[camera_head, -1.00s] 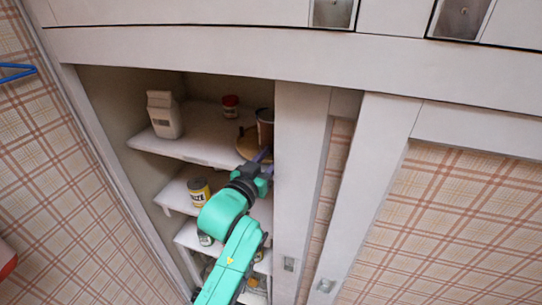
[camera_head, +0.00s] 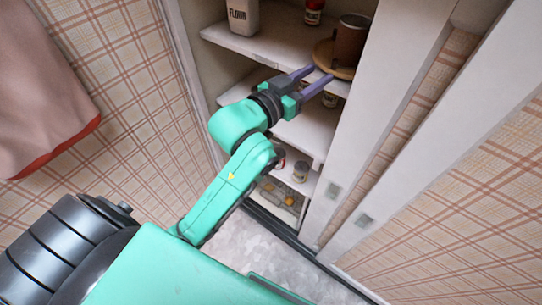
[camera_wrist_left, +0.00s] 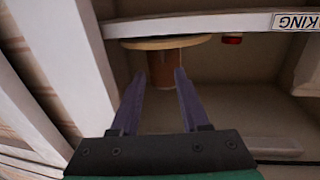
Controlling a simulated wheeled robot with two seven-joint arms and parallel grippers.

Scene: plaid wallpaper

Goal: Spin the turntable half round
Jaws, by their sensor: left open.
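The turntable is a round wooden disc (camera_head: 324,56) on an upper shelf of the cupboard, at its right side. A brown canister (camera_head: 350,42) stands on it. My left gripper (camera_head: 322,73) is open and empty, just in front of the shelf edge, with its fingertips pointing at the disc's near rim. I cannot tell whether they touch it. In the left wrist view the scene looks upside down: the disc (camera_wrist_left: 150,43) lies beyond the fingertips (camera_wrist_left: 159,74) and the canister (camera_wrist_left: 162,68) shows between them. My right gripper is not in view.
A flour carton (camera_head: 242,16) and a red-lidded jar (camera_head: 314,12) stand on the same shelf (camera_head: 255,45). Jars (camera_head: 301,172) stand on lower shelves. A white cupboard upright (camera_head: 375,110) is close at the right. A pink cloth (camera_head: 40,90) hangs at the left.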

